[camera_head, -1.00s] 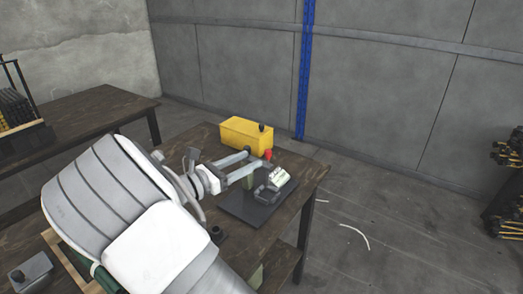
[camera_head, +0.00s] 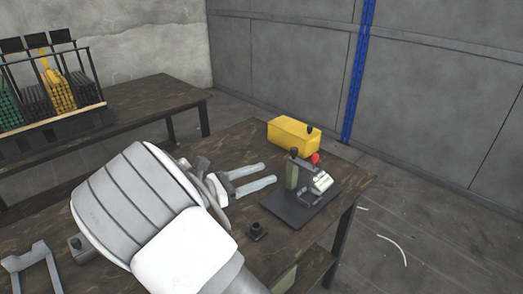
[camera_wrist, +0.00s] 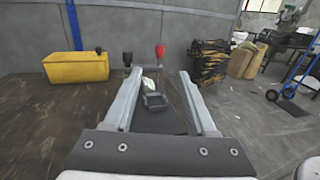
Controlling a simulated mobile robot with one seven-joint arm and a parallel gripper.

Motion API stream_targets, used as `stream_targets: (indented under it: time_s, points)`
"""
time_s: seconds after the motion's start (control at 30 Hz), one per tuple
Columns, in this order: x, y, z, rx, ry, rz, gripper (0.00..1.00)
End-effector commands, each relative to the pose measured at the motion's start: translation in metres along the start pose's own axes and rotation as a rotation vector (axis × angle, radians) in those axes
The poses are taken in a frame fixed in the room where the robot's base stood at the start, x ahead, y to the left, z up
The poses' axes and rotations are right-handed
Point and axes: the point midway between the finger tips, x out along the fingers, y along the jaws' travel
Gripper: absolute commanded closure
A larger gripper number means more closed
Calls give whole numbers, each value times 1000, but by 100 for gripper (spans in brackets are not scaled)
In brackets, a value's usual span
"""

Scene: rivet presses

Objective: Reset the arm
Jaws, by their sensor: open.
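My gripper (camera_head: 260,177) is open and empty above the brown wooden table (camera_head: 225,240). Its two grey fingers point toward the rivet press (camera_head: 308,185), which stands on a dark base plate near the table's right end, and they are apart from it. The press has a red knob and a pale block at its front. In the wrist view the press (camera_wrist: 153,97) shows between and beyond the spread fingers (camera_wrist: 161,88). My arm hides much of the table's left part in the head view.
A yellow box (camera_head: 293,136) stands behind the press. A second table (camera_head: 130,105) at the back left holds a rack of green, black and yellow parts (camera_head: 45,85). The floor on the right is mostly clear.

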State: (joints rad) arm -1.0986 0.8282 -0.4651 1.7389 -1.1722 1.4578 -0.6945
Motion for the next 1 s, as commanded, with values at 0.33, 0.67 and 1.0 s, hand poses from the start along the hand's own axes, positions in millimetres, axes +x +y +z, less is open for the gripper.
stream_targets:
  time_s: [0.33,0.67,1.0]
  points:
    - [44,-48,7,155,224,-174,44]
    - [77,-133,14,501,575,-479,44]
    - [71,-203,30,916,847,-763,44]
